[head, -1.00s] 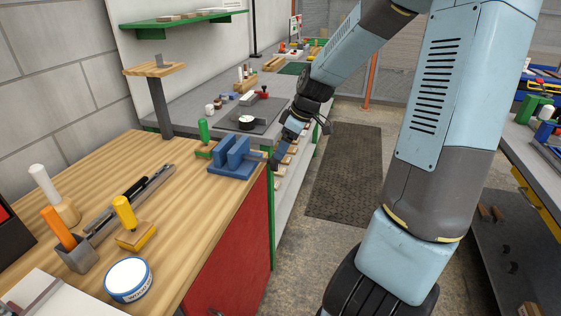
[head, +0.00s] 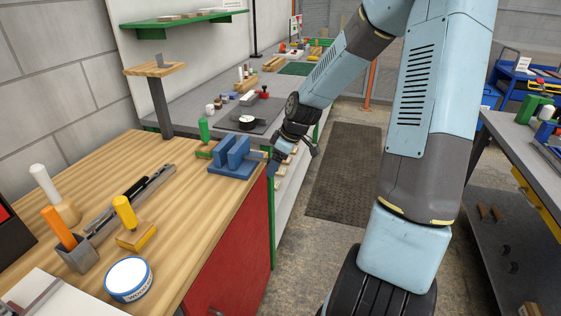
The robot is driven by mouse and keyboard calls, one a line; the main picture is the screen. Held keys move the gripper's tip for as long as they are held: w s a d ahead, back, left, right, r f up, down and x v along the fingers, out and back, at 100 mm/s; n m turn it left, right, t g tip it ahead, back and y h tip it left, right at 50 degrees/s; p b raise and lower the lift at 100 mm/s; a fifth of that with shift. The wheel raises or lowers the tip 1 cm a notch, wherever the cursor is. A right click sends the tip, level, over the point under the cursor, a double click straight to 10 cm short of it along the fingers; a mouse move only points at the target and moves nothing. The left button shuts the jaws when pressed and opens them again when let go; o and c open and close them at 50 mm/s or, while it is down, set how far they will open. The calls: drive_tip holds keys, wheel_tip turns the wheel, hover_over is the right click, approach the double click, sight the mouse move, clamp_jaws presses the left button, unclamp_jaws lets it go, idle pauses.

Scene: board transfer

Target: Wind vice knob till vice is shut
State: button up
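The blue vice (head: 234,158) sits at the far right corner of the wooden bench. Its two upright jaws stand apart with a visible gap between them. My gripper (head: 273,165) is at the right end of the vice, just off the bench edge, where the knob would be. The knob cannot be made out; my gripper covers that spot. The fingers are small and dark here, and I cannot tell whether they are open or closed on the knob.
The wooden bench (head: 95,165) holds a green-handled tool (head: 204,130), a yellow-handled tool (head: 124,212), an orange-handled tool (head: 58,228) and a round tin (head: 128,278). A grey bench (head: 190,103) stands behind. The floor mat (head: 342,180) to the right is clear.

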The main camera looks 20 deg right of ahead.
drive_tip(key=c, duration=0.9)
drive_tip(key=shift+d, duration=0.45)
drive_tip(key=shift+c, duration=0.4)
drive_tip(key=shift+a, duration=0.45)
drive_tip(key=shift+a+g, duration=0.1)
drive_tip(key=shift+g, duration=0.2)
